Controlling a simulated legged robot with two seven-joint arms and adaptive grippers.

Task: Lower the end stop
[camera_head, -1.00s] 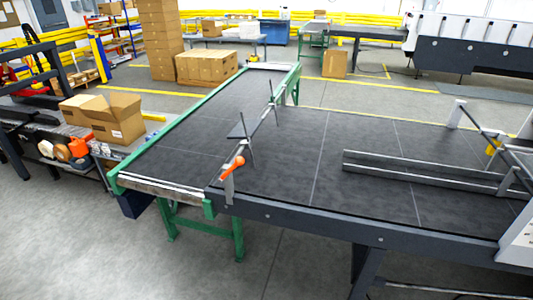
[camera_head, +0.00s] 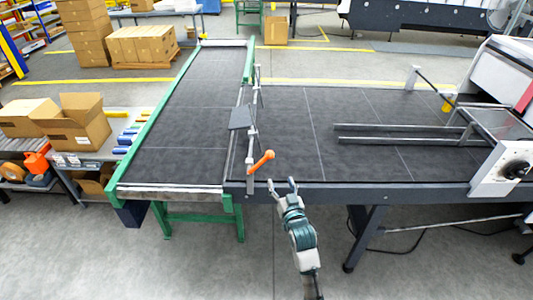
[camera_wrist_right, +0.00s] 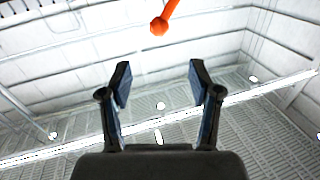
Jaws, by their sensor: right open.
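The end stop (camera_head: 240,117) is a flat dark plate on a metal crossbar with thin rods, over the seam between the two dark belts. An orange-handled lever (camera_head: 261,161) is at the near end of this bar, tilted up to the right. My right gripper (camera_head: 282,182) is open and empty, just in front of the conveyor's near edge, below and right of the lever. In the right wrist view the open fingers (camera_wrist_right: 160,82) point up, with the orange knob (camera_wrist_right: 159,26) beyond them, apart from them. My left gripper is not in view.
The grey side rail (camera_head: 370,194) of the conveyor runs close by my right gripper. Parallel metal bars (camera_head: 400,133) lie over the belt on the right, beside a white machine housing (camera_head: 496,172). Open cardboard boxes (camera_head: 80,124) stand at left.

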